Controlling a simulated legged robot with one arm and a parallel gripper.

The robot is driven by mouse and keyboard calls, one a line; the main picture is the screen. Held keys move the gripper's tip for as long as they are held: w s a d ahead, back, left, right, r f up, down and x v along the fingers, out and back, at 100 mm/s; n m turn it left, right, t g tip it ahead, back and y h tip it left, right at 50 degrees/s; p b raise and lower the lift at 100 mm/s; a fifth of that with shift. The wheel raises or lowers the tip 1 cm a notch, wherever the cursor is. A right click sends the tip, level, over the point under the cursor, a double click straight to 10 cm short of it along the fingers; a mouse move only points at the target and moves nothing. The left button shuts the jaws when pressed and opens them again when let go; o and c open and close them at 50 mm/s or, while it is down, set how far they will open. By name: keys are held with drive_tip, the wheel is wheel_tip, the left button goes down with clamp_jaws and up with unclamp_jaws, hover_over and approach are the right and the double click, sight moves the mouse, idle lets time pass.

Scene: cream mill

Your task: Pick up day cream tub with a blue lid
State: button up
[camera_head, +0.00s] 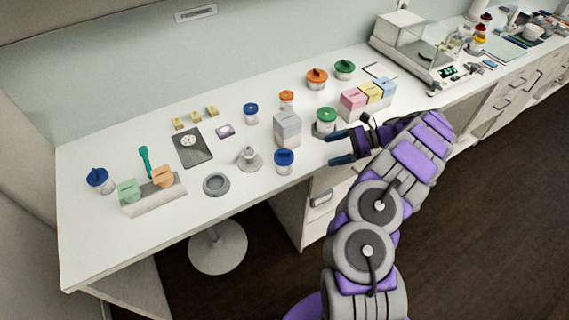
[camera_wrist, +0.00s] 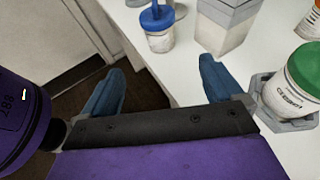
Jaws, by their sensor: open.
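Three white tubs with blue lids stand on the white counter in the head view. One is near the front edge (camera_head: 284,161), one further back (camera_head: 251,112), and one at the far left (camera_head: 98,179). I cannot read which is day cream. My gripper (camera_head: 339,148) is open and empty at the counter's front edge, right of the front blue-lidded tub. In the wrist view a blue-lidded tub (camera_wrist: 160,38) stands beyond and between the spread blue fingers (camera_wrist: 160,78), apart from them.
A green-lidded tub (camera_wrist: 296,82) sits in a grey holder right of the fingers in the wrist view. A grey block (camera_head: 287,130) stands behind the front blue-lidded tub. A grey ring (camera_head: 216,185) and small metal piece (camera_head: 249,160) lie left of it.

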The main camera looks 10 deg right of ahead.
drive_tip(key=d, duration=0.1)
drive_tip(key=b, duration=0.2)
approach(288, 164)
drive_tip(key=shift+m, duration=0.3)
drive_tip(key=w+a+f, duration=0.1)
drive_tip(key=f, duration=0.1)
drive_tip(key=w+a+f, duration=0.1)
drive_tip(key=f, duration=0.1)
drive_tip(key=w+a+f, duration=0.1)
drive_tip(key=w+f, duration=0.1)
drive_tip(key=shift+w+a+f, duration=0.1)
drive_tip(key=shift+a+f, duration=0.05)
drive_tip(key=shift+b+x, duration=0.95)
drive_tip(key=shift+x, duration=1.8)
drive_tip(key=shift+r, duration=0.25)
drive_tip(key=c, duration=1.4)
